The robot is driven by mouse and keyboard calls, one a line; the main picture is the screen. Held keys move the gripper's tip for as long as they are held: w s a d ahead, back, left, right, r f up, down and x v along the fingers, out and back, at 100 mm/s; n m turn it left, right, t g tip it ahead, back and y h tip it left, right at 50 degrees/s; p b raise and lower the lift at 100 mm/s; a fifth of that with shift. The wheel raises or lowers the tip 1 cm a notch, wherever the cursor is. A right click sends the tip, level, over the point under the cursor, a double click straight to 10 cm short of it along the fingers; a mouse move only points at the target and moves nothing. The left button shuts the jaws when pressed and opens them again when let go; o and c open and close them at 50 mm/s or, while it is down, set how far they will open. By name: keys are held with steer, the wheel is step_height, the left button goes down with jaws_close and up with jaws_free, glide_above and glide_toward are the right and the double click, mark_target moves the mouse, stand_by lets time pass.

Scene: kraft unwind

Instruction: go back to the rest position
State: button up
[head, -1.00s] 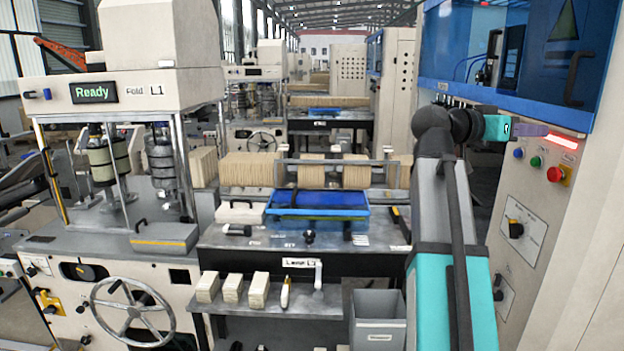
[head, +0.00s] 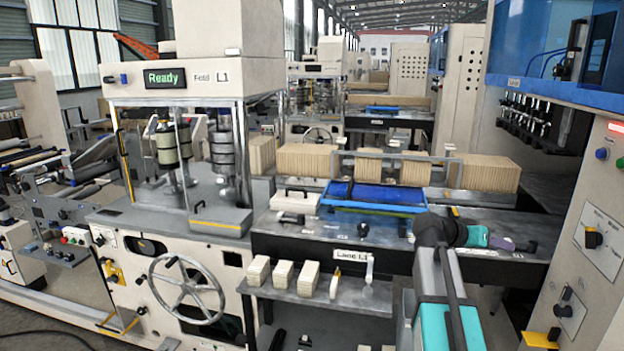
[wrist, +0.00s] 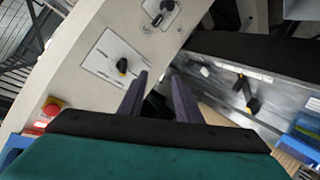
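My arm (head: 440,270) rises from the bottom of the head view and bends to the right at the dark wrist joint. My gripper (head: 512,246) points right, over the right end of the dark bench, and looks small there. In the wrist view, the two purple-grey fingers of my gripper (wrist: 159,76) stand apart with nothing seen between them. The gripper is open and empty. Behind the fingertips, the wrist view shows a pale cabinet panel and the bench top, tilted.
The cabinet with black rotary knobs (head: 593,239) stands close on the right. The bench (head: 300,232) carries a blue tray (head: 375,207) and cardboard stacks (head: 490,174) behind it. The fold machine (head: 175,235) with its handwheel (head: 187,290) stands left. Small blocks (head: 283,274) sit on a lower shelf.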

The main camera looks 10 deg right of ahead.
steer(key=a+f+n+y+b, duration=0.15)
steer(key=a+f, duration=0.35)
steer(key=f, duration=0.8)
steer(key=a+f+n+y+b, duration=0.15)
steer(key=a+f, duration=0.25)
steer(key=f, duration=0.9)
steer(key=s+a+f+n+g+y, duration=0.1)
steer(key=s+a+f, duration=0.15)
steer(key=f, duration=0.45)
steer(key=s+a+f+n+y+b, duration=0.1)
steer(key=a+f, duration=0.3)
steer(key=f, duration=0.3)
steer(key=s+a+f+n+g+y, duration=0.1)
steer(key=s+a+f, duration=0.15)
steer(key=f, duration=0.35)
steer(key=s+a+f+n+g+y+b, duration=0.1)
steer(key=s+a+f+g+y, duration=0.1)
steer(key=s+a+f, duration=0.55)
steer(key=s+a+f+n+g+y+b, duration=0.1)
steer(key=s+a+f, duration=0.4)
steer(key=s+f, duration=0.6)
steer(key=s+a+f+n+g+y, duration=0.2)
steer(key=s+a+f+y, duration=0.2)
steer(key=s+a+f, duration=0.3)
steer(key=s+a+b, duration=0.1)
steer(key=s+a, duration=0.2)
steer(key=s, duration=0.1)
steer(key=shift+a+n+y, duration=0.2)
steer(key=shift+n+y, duration=0.2)
